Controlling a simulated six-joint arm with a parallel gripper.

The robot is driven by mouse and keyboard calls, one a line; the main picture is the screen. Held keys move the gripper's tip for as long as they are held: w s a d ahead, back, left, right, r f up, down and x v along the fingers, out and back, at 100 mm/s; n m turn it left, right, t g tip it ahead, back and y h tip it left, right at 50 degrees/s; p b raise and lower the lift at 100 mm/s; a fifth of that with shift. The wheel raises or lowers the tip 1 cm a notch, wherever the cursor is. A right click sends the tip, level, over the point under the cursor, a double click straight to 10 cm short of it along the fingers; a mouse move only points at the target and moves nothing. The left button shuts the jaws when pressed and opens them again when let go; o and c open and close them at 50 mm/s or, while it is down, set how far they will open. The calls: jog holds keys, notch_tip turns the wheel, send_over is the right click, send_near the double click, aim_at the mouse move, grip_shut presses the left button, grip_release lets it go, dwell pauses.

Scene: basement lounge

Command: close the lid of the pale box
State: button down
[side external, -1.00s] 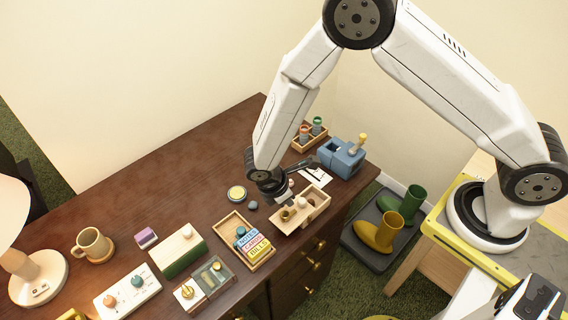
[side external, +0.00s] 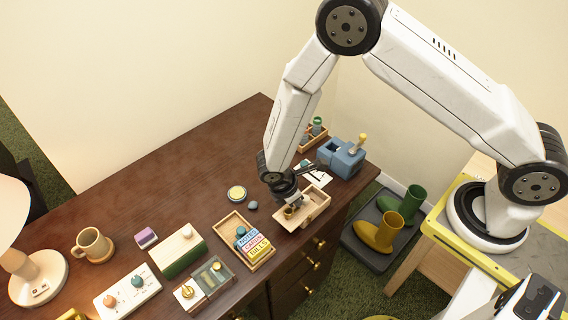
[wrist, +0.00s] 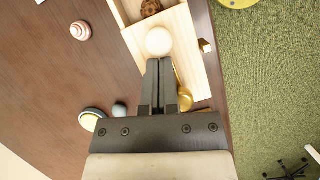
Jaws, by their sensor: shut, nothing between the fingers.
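The pale box (side external: 319,205) stands near the desk's right edge, and it also shows in the wrist view (wrist: 196,45). Its pale lid (wrist: 184,50) carries a round white knob (wrist: 159,41). Part of the box beyond the lid is uncovered, and a brown patterned ball (wrist: 150,7) shows inside. My gripper (wrist: 158,62) is shut and empty. Its fingertips are right beside the knob, over the lid; I cannot tell whether they touch it. In the side view my gripper (side external: 295,199) hides the knob and part of the lid.
A brass round piece (wrist: 185,99) sits close to my fingers. A small blue-grey ball (side external: 253,205) and a round tin (side external: 237,193) lie nearby. The desk's back left is clear.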

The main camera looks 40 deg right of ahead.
jog(key=d, duration=0.5)
jog(key=shift+r, duration=0.15)
jog(key=v, duration=1)
dwell(0.4)
jog(key=s+d+r+m+t+y, duration=0.3)
jog(key=s+d+r+m, duration=0.5)
jog(key=r+m, duration=0.4)
jog(key=m+y, duration=0.1)
jog(key=m, duration=0.2)
jog(key=shift+t, duration=0.3)
